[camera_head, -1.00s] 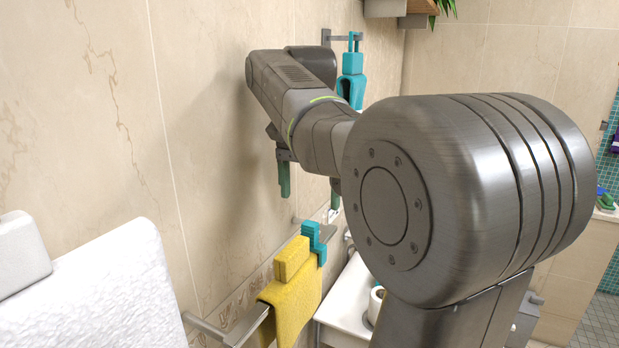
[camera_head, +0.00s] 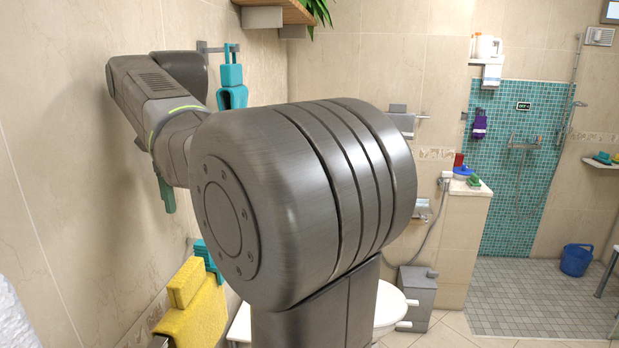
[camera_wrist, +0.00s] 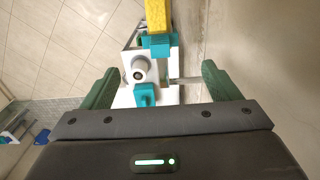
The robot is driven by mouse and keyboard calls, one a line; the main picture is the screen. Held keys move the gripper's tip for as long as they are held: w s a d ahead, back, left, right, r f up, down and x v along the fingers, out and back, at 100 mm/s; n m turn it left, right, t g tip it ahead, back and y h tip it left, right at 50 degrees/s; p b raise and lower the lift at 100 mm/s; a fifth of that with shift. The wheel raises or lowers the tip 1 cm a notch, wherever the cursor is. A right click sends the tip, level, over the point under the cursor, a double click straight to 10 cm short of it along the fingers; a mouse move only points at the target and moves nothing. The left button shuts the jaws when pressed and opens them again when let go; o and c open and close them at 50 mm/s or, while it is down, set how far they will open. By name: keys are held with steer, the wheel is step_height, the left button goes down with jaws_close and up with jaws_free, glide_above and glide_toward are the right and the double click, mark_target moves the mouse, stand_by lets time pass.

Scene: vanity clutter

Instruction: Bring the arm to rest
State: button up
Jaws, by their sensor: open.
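My gripper (camera_wrist: 155,88) shows in the wrist view with its two green fingers wide apart and nothing between them. In the head view one green finger (camera_head: 166,195) hangs down close to the tiled wall, above the towels; the rest of the gripper is hidden behind my arm. My arm stretches across the middle of the head view toward the wall at the left. In the wrist view a white surface with a roll (camera_wrist: 143,68) and teal items lies below the gripper, apart from the fingers.
A yellow towel (camera_head: 195,318) hangs on the left wall below the arm. A teal item (camera_head: 232,88) hangs from a wall hook behind the arm. A wooden shelf (camera_head: 285,10) is above. A toilet (camera_head: 388,306) stands behind my arm. Tiled floor (camera_head: 520,290) at the right is open.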

mark_target(206, 264)
step_height(206, 264, down, 12)
steer(key=shift+f, duration=0.25)
steer(key=shift+r+p, duration=0.25)
steer(key=shift+p, duration=0.05)
stand_by(0.3)
step_height(206, 264, up, 13)
step_height(206, 264, down, 14)
steer(key=shift+r, duration=0.1)
steer(key=shift+r+p, duration=0.3)
steer(key=shift+r, duration=1.75)
steer(key=shift+d+r, duration=0.1)
steer(key=shift+r, duration=0.05)
